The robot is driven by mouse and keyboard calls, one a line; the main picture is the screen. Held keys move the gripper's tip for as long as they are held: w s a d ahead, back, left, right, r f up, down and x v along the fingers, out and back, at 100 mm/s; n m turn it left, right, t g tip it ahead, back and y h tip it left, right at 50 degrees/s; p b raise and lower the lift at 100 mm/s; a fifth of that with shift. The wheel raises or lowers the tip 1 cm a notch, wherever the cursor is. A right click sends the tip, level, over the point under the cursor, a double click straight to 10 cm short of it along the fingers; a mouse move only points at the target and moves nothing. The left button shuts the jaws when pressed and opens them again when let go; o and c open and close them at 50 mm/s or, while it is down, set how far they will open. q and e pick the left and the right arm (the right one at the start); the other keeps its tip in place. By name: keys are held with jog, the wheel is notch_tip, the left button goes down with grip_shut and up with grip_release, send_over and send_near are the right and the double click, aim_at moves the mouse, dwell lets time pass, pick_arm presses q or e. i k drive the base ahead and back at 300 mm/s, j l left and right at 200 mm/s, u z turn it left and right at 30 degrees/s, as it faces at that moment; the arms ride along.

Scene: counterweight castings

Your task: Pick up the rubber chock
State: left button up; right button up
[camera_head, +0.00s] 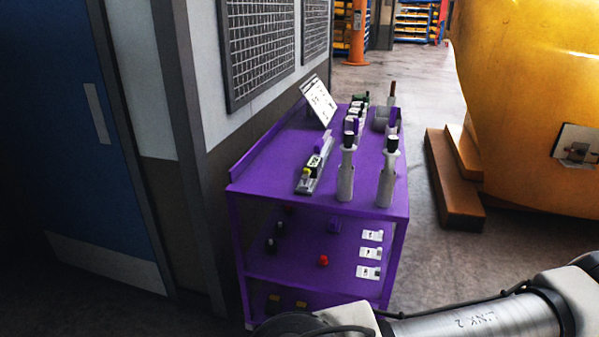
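I cannot pick out a rubber chock for certain in the head view. Small dark objects (271,244) stand on the middle shelf of the purple cart (270,187), too small and dim to name. Dark pieces with yellow-orange parts (273,303) sit on its bottom shelf, partly cut off from view. One of my arms crosses the bottom right of the view, in front of the cart's lower right side. Neither of my grippers is in view.
On the cart top stand white bottles with black caps (345,182), a grey tool (314,176) and a sign (319,101). A red object (323,261) lies on the middle shelf. Brown blocks (452,187) lie by a large yellow casting (525,110). A blue door (60,150) is left.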

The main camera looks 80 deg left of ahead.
aim_at(298, 306)
jog(key=u, duration=2.75)
